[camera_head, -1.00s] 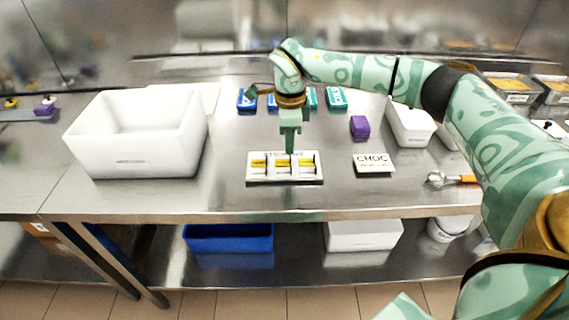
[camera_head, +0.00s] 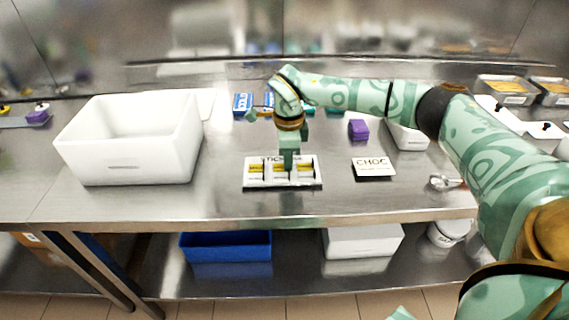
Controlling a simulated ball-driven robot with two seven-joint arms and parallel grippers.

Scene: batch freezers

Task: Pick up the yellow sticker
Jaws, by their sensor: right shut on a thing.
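The sticker holder (camera_head: 283,187) is a white tray on the steel table, with lettering along its back edge and yellow stickers in its slots. A yellow sticker (camera_head: 256,169) shows in the left slot and another yellow sticker (camera_head: 306,169) in the right slot. My right gripper (camera_head: 289,167) points straight down at the middle of the holder, its tips at the middle yellow sticker (camera_head: 279,169). It is shut on that sticker; the fingers partly hide it. I cannot tell whether the sticker is clear of its slot. My left gripper is not in view.
A large white bin (camera_head: 125,160) stands at left. A CHOC card (camera_head: 374,168) lies right of the holder, with a purple block (camera_head: 358,130) behind it. Blue packs (camera_head: 243,104) stand at the back. A metal scoop (camera_head: 445,182) lies at right. The table front is clear.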

